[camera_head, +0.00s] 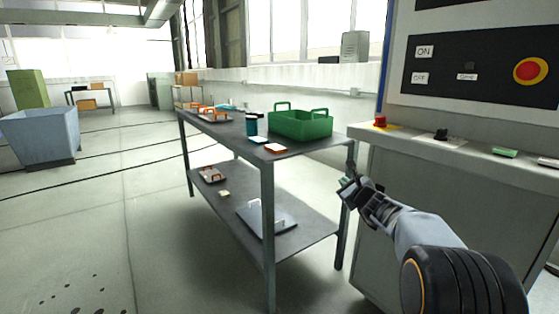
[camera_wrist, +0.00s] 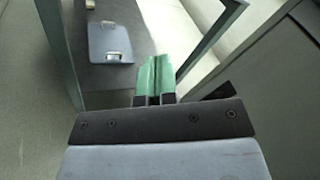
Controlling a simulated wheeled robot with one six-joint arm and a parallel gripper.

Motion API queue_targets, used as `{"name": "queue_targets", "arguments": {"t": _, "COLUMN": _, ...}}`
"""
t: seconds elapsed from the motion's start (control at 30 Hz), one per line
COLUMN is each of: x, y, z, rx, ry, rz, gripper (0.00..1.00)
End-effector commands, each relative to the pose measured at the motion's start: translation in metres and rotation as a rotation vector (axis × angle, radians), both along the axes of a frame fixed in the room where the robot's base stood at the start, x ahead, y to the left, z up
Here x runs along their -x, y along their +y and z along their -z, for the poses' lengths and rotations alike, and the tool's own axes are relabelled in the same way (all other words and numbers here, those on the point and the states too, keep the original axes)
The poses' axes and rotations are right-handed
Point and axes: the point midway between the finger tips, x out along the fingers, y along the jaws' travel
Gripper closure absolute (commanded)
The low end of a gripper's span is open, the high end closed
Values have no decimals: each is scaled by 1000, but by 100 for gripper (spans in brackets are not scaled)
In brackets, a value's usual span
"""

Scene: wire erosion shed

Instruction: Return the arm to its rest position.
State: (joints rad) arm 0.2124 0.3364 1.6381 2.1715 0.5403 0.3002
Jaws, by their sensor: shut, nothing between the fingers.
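My gripper (camera_head: 345,183) is at the right of the head view, at the end of my arm, which reaches in from the lower right. It is beside the near right leg of the grey two-level table (camera_head: 203,131), in front of the control cabinet. In the wrist view, its green fingertips (camera_wrist: 156,76) are together with nothing between them. Whether it touches the table leg cannot be told.
The tabletop holds a green basket (camera_head: 300,124), a teal cup (camera_head: 252,125) and several small items. A grey-blue flat case (camera_head: 266,217) lies on the lower shelf. The control cabinet (camera_head: 465,170) stands close on the right. The floor at left is open, with a blue bin (camera_head: 45,135) further back.

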Motion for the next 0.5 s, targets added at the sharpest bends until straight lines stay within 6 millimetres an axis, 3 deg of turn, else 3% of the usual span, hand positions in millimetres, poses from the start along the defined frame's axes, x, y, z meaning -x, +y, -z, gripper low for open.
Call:
{"name": "queue_targets", "arguments": {"t": 0.03, "x": 20, "y": 23, "z": -50, "rx": 123, "ry": -1, "rz": -81, "gripper": 100}}
{"name": "queue_targets", "arguments": {"t": 0.1, "x": 47, "y": 49, "z": -75, "rx": 300, "ry": 5, "rz": -197, "gripper": 100}}
{"name": "queue_targets", "arguments": {"t": 0.3, "x": 137, "y": 105, "z": -128, "rx": 794, "ry": 20, "rz": -540, "gripper": 100}}
{"name": "queue_targets", "arguments": {"t": 0.5, "x": 236, "y": 121, "z": -160, "rx": 1270, "ry": 43, "rz": -893, "gripper": 100}}
